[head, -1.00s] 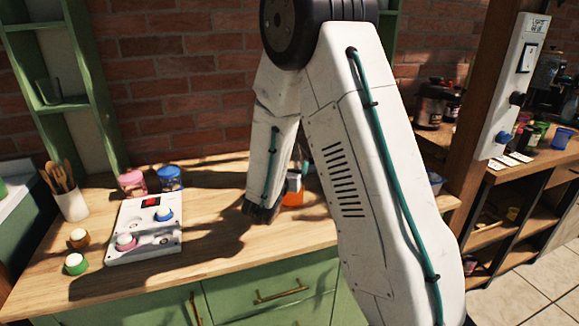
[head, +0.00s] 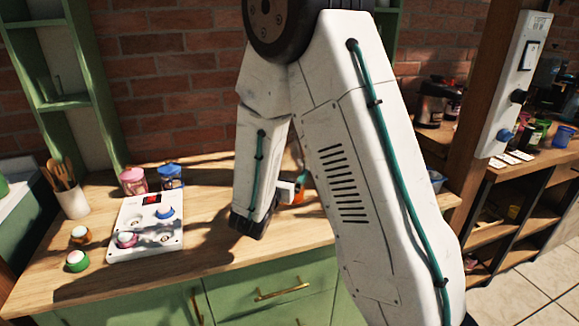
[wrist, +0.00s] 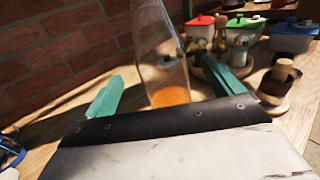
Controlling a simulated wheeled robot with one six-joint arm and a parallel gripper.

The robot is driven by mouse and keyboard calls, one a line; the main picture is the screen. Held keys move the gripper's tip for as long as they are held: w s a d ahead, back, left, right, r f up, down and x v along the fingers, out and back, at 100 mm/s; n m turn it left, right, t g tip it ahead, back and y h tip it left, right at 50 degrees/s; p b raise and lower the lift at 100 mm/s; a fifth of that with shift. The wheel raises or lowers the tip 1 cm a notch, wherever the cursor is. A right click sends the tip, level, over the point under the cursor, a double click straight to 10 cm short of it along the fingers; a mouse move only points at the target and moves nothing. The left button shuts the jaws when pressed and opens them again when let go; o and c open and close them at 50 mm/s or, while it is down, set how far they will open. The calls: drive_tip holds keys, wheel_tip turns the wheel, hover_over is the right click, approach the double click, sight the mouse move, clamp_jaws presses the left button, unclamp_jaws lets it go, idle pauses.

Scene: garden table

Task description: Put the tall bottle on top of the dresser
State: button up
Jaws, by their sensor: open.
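A tall clear bottle (wrist: 157,45) with orange liquid at its bottom stands upright on the wooden worktop in the wrist view. In the head view only a small orange part of it (head: 298,196) shows beside my arm; the rest is mostly hidden. My gripper (wrist: 162,70) is open, its two green fingers apart to the left and right of the bottle's lower part. I cannot tell whether they touch it. I cannot tell for sure which furniture is the dresser; a green drawer unit (head: 240,305) carries the worktop.
A white panel (head: 135,243) with coloured knobs, two lidded jars (head: 132,180) and a utensil pot (head: 73,203) stand left on the worktop. A wooden post stands right.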

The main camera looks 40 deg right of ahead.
drive_tip(key=v, duration=0.5)
drive_tip(key=s+d+r+m+g+y, duration=0.1)
drive_tip(key=s+d+r+m+g, duration=0.1)
drive_tip(key=s+r+m+g, duration=0.4)
drive_tip(key=s+d+r+m+g+y, duration=0.2)
drive_tip(key=s+m+g, duration=0.4)
drive_tip(key=s+m, duration=0.55)
drive_tip(key=s+a+r+m+t+y, duration=0.3)
drive_tip(key=s+a+m+y, duration=0.4)
drive_tip(key=s+a+y, duration=0.4)
drive_tip(key=a, duration=0.3)
drive_tip(key=shift+s+y, duration=0.2)
drive_tip(key=shift+y, duration=0.2)
drive_tip(key=shift+m, duration=0.25)
